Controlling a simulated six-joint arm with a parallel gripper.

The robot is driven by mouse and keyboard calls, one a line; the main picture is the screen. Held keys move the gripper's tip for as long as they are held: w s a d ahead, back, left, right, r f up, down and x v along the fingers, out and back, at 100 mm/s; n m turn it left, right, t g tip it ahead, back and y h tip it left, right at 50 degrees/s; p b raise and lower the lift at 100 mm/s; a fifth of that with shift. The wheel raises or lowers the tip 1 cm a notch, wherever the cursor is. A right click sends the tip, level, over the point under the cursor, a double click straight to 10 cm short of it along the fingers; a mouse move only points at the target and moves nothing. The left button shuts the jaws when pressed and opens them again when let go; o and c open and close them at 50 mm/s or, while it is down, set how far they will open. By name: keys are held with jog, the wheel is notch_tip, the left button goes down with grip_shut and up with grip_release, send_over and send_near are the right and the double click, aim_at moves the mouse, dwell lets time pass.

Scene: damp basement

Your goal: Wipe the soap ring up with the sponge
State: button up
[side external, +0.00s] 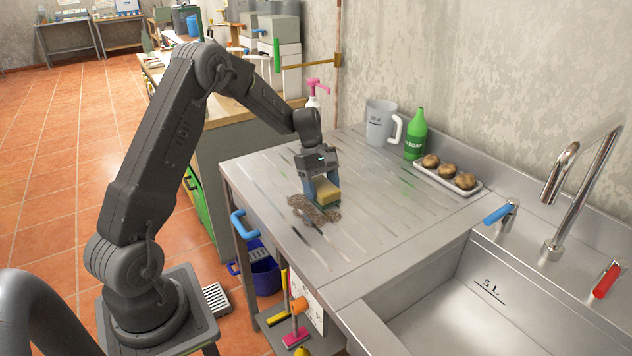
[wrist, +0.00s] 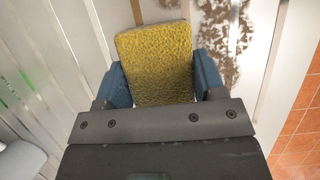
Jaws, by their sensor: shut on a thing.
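My gripper (side external: 320,187) is shut on a yellow sponge (side external: 326,197) with a dark green underside, low over the steel drainboard (side external: 378,219). The wrist view shows the sponge (wrist: 155,62) between the two blue fingers. The soap ring (side external: 303,205) is a brown, speckled, patchy stain on the drainboard around and in front of the sponge. In the wrist view the stain (wrist: 222,38) lies just right of the sponge's far end. Whether the sponge touches the surface I cannot tell. The part of the stain under the sponge is hidden.
A clear jug (side external: 380,124), a green soap bottle (side external: 415,137) and a white tray (side external: 424,170) of brown round things stand along the back. The sink (side external: 478,300) with its tap (side external: 572,190) is at the right. The drainboard between stain and sink is clear.

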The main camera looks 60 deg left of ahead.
aim_at(334, 233)
jog(key=d, duration=1)
jog(key=shift+d, duration=0.2)
jog(key=shift+s+d, duration=0.2)
jog(key=shift+s, duration=0.1)
jog(key=s, duration=0.4)
jog(key=shift+s, duration=0.3)
jog(key=a, duration=1.6)
jog(key=shift+w, duration=0.1)
jog(key=d, duration=1.6)
jog(key=shift+d, duration=0.1)
notch_tip(334, 233, up, 8)
jog(key=shift+a, duration=0.2)
